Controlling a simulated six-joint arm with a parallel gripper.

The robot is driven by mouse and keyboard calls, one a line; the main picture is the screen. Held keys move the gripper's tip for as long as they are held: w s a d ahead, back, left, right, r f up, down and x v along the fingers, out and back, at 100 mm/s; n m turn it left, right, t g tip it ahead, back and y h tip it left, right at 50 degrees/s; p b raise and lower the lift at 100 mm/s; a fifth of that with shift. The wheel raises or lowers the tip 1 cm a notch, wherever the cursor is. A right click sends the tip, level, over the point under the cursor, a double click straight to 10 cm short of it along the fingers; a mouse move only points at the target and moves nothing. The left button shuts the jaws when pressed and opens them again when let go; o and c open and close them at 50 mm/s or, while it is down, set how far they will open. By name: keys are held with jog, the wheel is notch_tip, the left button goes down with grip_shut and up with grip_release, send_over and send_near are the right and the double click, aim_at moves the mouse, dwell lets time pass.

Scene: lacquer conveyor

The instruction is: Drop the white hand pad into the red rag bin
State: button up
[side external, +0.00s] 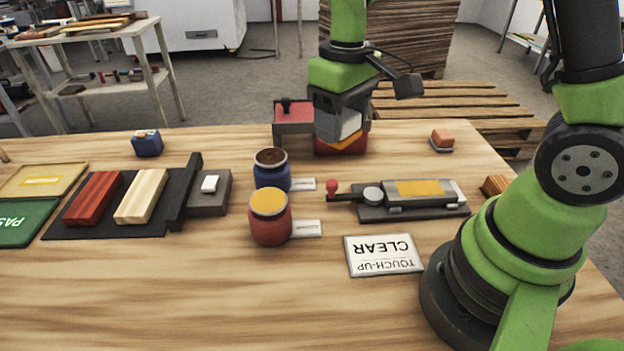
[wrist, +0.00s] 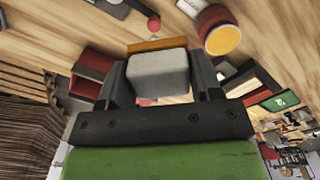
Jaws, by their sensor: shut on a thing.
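My gripper (side external: 345,122) is shut on the white hand pad (side external: 349,124), a pale block. In the wrist view, the pad (wrist: 158,74) sits between both fingers. In the side view, a red box with an orange edge (side external: 340,147), which looks like the red rag bin, stands directly below my gripper and is partly hidden by it. The pad overlaps the box there; I cannot tell how far it is above or inside the rim. In the wrist view, an orange strip (wrist: 157,44) shows just beyond the pad, and red faces (wrist: 92,62) show to its left.
A grey stand with a red top and black knob (side external: 293,112) is close left of my gripper. A blue jar (side external: 271,178) and a red jar (side external: 270,222) stand nearer the camera. A clamp fixture (side external: 412,205) lies to the right. An orange-and-grey block (side external: 442,140) sits near the far edge.

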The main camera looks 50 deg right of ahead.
aim_at(359, 146)
jog(key=shift+w, duration=0.1)
jog(key=shift+w+d, duration=0.1)
jog(key=shift+w, duration=0.2)
jog(key=w+d+n, duration=0.2)
jog(key=w+d, duration=0.2)
jog(key=w+d+f+n, duration=0.1)
jog(key=w+d+n, duration=0.1)
jog(key=w+d, duration=0.2)
jog(key=w+d+f+n, duration=0.1)
jog(key=w+d+n, duration=0.1)
jog(key=w+d, duration=0.2)
jog(key=shift+w+d, duration=0.35)
jog(key=shift+w, duration=0.3)
jog(key=shift+d+f+n, duration=1.5)
jog(key=shift+d+f, duration=0.15)
jog(key=shift+d, duration=1.8)
notch_tip(359, 146, down, 9)
jog(key=shift+w+f, duration=0.1)
